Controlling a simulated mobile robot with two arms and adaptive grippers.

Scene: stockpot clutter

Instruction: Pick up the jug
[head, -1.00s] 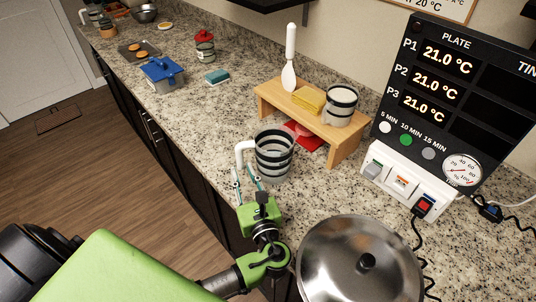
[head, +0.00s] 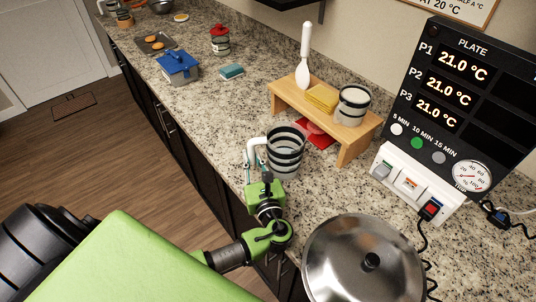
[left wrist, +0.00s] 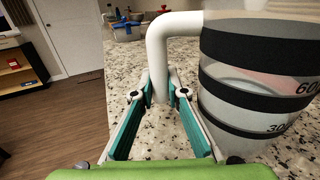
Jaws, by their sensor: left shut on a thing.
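The jug (head: 287,150) is a clear cup with dark bands and a white handle, upright at the counter's front edge. It also shows large at the right of the left wrist view (left wrist: 255,85), with its white handle (left wrist: 157,60) hanging between the fingers. My left gripper (head: 256,163) is at the handle, on the jug's left side. In the left wrist view my left gripper (left wrist: 158,92) has its teal fingers on both sides of the handle's lower end, shut on it. Whether the jug's base touches the counter is not clear. My right gripper is not in view.
A steel lid (head: 340,255) lies close in front of the jug. A wooden stand (head: 352,145) with a sponge and a striped mug (head: 352,107) is behind it. A temperature panel (head: 440,110) stands at right.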

